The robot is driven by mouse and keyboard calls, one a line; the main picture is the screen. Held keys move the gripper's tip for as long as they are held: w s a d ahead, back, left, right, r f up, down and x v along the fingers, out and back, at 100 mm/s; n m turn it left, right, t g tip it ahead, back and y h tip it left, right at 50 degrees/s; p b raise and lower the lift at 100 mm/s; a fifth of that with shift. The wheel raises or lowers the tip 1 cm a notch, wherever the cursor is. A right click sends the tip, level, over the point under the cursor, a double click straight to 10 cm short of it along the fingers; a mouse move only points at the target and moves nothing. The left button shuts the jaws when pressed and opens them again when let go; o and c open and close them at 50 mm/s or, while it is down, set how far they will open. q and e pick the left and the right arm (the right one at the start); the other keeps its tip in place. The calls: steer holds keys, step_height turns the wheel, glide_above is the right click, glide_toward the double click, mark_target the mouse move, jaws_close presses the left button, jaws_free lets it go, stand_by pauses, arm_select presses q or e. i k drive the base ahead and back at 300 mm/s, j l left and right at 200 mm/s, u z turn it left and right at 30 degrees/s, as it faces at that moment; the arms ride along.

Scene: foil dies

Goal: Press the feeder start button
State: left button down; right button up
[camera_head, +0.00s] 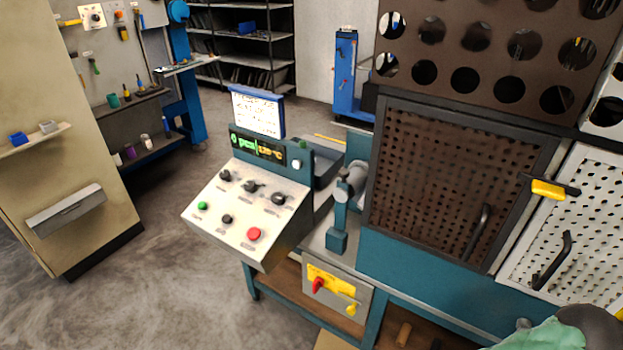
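The control panel (215,228) has a sloped white face and stands left of the middle. A small green button (202,206) sits at its left edge. A black button (227,219) and a larger red button (254,234) lie along the same row. Black knobs (250,186) line the upper part of the face. Their labels are too small to read, so I cannot tell which control is named feeder start.
A digital display (257,148) and a paper sheet (257,114) rise behind the panel. A machine with a perforated dark door (450,180) stands to the right. The floor (150,270) left of the panel is clear.

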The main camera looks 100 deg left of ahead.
mark_target(201, 205)
steer(key=l+u, duration=0.2)
steer(key=u, duration=3.45)
